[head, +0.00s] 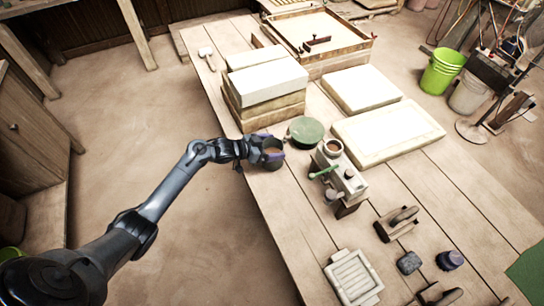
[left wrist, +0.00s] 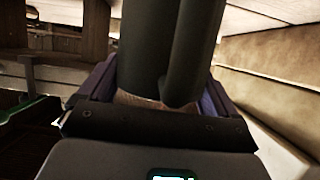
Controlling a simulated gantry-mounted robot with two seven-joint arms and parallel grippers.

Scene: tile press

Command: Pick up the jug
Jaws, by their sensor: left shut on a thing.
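The jug (left wrist: 145,50) is a dark, upright cylinder with a vertical handle-like bar at its right side in the left wrist view. My left gripper (head: 271,152), with purple fingers, is shut on it near the table's left edge. My right gripper is not in view.
The wooden table (head: 290,215) carries a stack of pale blocks (head: 268,84) just behind the gripper. A green round dish (head: 306,131) and a grey stand with a brown cup (head: 340,177) are close on the right. A white ribbed tray (head: 353,278) lies nearer me.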

